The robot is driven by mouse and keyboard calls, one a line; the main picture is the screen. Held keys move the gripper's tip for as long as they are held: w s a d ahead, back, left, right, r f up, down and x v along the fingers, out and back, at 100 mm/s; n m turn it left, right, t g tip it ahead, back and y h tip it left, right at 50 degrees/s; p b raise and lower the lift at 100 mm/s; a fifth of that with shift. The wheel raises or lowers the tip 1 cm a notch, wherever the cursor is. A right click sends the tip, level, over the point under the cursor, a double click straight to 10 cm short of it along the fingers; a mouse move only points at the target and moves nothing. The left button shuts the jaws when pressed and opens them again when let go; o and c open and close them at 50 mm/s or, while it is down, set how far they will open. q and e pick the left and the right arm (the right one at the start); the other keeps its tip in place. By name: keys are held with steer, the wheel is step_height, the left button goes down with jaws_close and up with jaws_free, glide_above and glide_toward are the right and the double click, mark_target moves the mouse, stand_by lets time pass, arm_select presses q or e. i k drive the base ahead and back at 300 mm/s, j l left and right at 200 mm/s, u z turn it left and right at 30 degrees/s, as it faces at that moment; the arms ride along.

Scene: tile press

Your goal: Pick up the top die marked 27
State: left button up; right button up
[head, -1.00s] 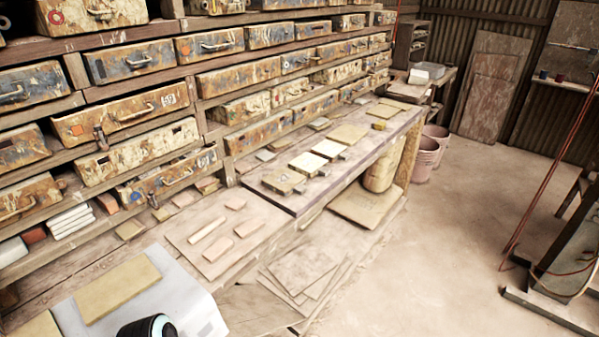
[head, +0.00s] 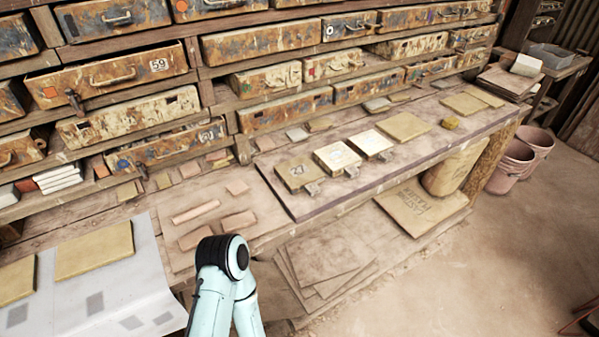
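Three square metal-topped dies with small handles stand in a row on the raised dark bench top (head: 300,207). The nearest die (head: 297,170) is dull tan and bears a dark two-digit number that looks like 27, but it is too small to be sure. The middle die (head: 337,156) and the far die (head: 371,143) have brighter, paler tops. Neither of my grippers is in view. Only a pale teal and black link of one of my arms shows at the bottom, well short of the dies.
Drawers (head: 108,78) fill the shelves behind. Pinkish clay pieces (head: 238,222) lie on a low board. Boards (head: 325,250) are stacked below the bench. Pink buckets (head: 510,165) stand at right.

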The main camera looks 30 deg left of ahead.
mark_target(298, 174)
steer(key=i+l+u, duration=0.1)
steer(key=u, duration=0.35)
steer(key=i+l+u, duration=0.1)
steer(key=u, duration=0.35)
steer(key=l+u, duration=0.15)
steer(key=u, duration=0.3)
